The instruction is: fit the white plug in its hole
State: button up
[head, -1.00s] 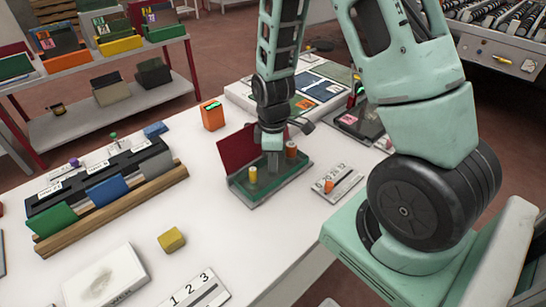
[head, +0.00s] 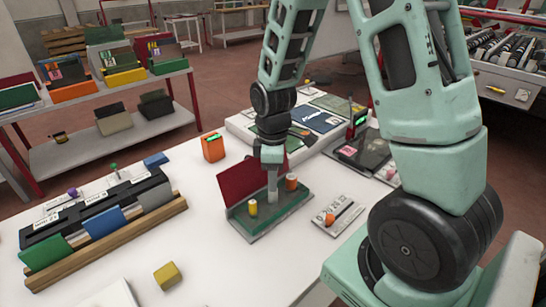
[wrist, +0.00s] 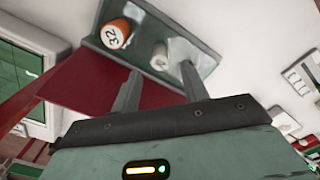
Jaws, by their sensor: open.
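A white plug (wrist: 160,57) shows in the wrist view, standing on the green board (head: 243,226) between an orange plug and the board's bare end. My gripper (wrist: 160,68) is open, with one finger on either side of the white plug; I cannot tell whether they touch it. In the head view my gripper (head: 272,197) points down over the board and hides the white plug. The orange plug (head: 291,182) is marked 32 in the wrist view (wrist: 115,35). A yellow plug (head: 253,208) stands at the board's left. I cannot make out the white plug's hole.
A dark red panel (head: 240,183) rises behind the board. A numbered plate (head: 345,211) with an orange peg lies to the right. A rack (head: 100,215) with coloured panels stands left. A yellow block (head: 167,275) sits in front. The white table between is clear.

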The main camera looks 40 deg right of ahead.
notch_tip(320, 180, up, 6)
jog(key=s+a+r+m, duration=0.1)
jog(key=s+a+r, duration=0.1)
jog(key=s+a, duration=0.7)
jog(key=s+a+r, duration=0.2)
jog(key=s+a, duration=0.6)
jog(key=a, duration=0.5)
jog(key=shift+s+a+r+m+y, duration=0.15)
jog(key=shift+s+a+m+y, duration=0.15)
jog(key=shift+s+m, duration=0.1)
